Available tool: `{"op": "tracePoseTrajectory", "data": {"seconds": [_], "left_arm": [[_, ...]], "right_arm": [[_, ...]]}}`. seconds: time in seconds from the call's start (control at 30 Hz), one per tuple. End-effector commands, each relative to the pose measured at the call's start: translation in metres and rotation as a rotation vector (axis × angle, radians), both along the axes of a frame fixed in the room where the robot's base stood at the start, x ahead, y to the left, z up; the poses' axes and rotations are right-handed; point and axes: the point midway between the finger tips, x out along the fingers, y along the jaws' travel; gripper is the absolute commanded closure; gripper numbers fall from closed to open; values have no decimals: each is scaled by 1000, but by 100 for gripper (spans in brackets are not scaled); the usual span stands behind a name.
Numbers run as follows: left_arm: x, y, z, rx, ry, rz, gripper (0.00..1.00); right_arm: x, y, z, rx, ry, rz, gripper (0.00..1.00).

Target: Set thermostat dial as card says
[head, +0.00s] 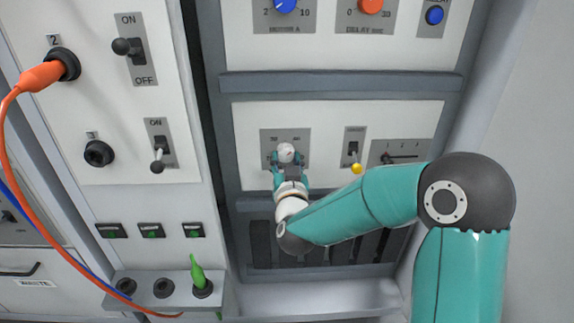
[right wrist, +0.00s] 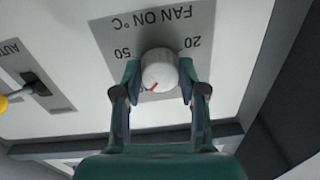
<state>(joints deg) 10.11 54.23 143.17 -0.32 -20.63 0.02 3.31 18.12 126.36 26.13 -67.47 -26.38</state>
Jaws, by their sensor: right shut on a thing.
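The thermostat dial is a white round knob (head: 286,152) on a grey plate (head: 266,136) in the lower right panel. My right gripper (head: 290,160) is shut on it, one finger at each side. In the right wrist view the white knob (right wrist: 160,70) sits between the fingertips (right wrist: 159,76). The plate (right wrist: 112,40) there reads upside down "FAN ON °C", with 50 left and 20 right of the knob. A red mark (right wrist: 153,87) shows on the knob's lower edge, slightly left of its middle. I see no card. My left gripper is out of view.
A yellow-tipped toggle switch (head: 356,168) and a slider plate (head: 402,152) are right of the dial. Above are a blue knob (head: 285,5), an orange knob (head: 370,5) and a blue button (head: 435,15). An orange plug (head: 42,76) with its cable is at left.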

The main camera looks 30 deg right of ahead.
Motion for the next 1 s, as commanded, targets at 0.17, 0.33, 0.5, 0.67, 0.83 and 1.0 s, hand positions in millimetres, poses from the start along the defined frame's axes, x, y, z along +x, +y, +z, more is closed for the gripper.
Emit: {"op": "tracePoseTrajectory", "data": {"seconds": [0.17, 0.33, 0.5, 0.67, 0.83, 1.0], "left_arm": [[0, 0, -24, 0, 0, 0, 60], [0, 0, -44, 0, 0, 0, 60], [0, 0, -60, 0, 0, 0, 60], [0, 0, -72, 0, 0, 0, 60], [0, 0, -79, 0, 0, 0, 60], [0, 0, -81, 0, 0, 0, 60]], "right_arm": [[0, 0, -5, 96, -63, -1, 94], [0, 1, -5, 211, -134, -1, 94], [0, 0, -4, 322, -201, -2, 94], [0, 1, -3, 406, -251, -3, 94], [0, 1, -2, 464, -285, -5, 94], [0, 0, -1, 491, -300, -6, 94]]}}
